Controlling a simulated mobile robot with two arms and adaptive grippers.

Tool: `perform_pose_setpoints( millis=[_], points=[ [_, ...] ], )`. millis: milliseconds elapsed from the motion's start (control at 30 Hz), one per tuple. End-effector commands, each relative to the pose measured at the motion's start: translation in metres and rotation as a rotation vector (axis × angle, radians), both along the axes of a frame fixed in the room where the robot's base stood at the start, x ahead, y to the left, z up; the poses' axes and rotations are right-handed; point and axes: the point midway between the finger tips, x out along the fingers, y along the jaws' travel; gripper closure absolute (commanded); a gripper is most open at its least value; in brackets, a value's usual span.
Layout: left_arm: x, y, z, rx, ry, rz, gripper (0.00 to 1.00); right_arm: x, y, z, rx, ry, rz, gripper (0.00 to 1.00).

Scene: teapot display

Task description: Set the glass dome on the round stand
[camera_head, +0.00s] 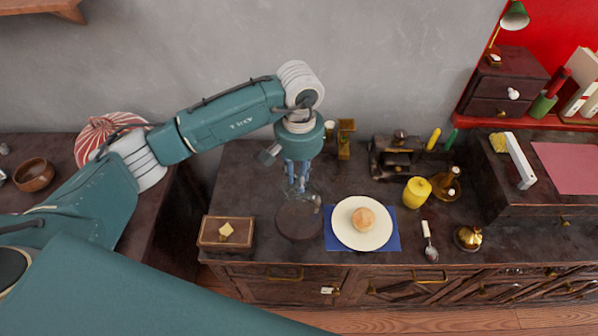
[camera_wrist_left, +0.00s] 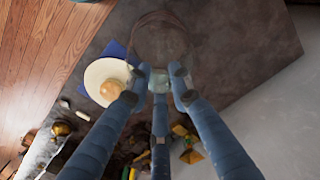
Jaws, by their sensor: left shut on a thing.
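The clear glass dome (camera_head: 312,189) is hard to see against the dark wood. My left gripper (camera_head: 297,182) points down from above and is shut on the dome's top knob. In the left wrist view the knob (camera_wrist_left: 158,82) sits between the fingertips (camera_wrist_left: 160,88). A dark brown disc, seemingly the round stand (camera_head: 299,224), lies under the dome on the cabinet top. It also shows through the glass in the left wrist view (camera_wrist_left: 160,42). I cannot tell whether the dome's rim touches it. My right gripper is not in view.
Right of the stand, a cream plate (camera_head: 347,236) with a bun (camera_head: 363,220) lies on a blue napkin (camera_head: 391,241). A wooden box (camera_head: 226,232) stands to the left. A yellow jar (camera_head: 417,192), a spoon (camera_head: 430,243) and a brass bell (camera_head: 468,238) are farther right.

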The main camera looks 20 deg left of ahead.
Motion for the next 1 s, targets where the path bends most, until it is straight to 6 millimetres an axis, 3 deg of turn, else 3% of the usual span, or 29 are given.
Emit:
perform_pose_setpoints(
  millis=[300,1000],
  points=[
    [0.001,-0.001,-0.028,-0.002,-0.002,0.000,1.00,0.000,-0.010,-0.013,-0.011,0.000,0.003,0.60],
    [0.001,0.000,-0.029,-0.001,-0.003,-0.001,1.00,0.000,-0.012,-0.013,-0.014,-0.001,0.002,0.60]
  ],
)
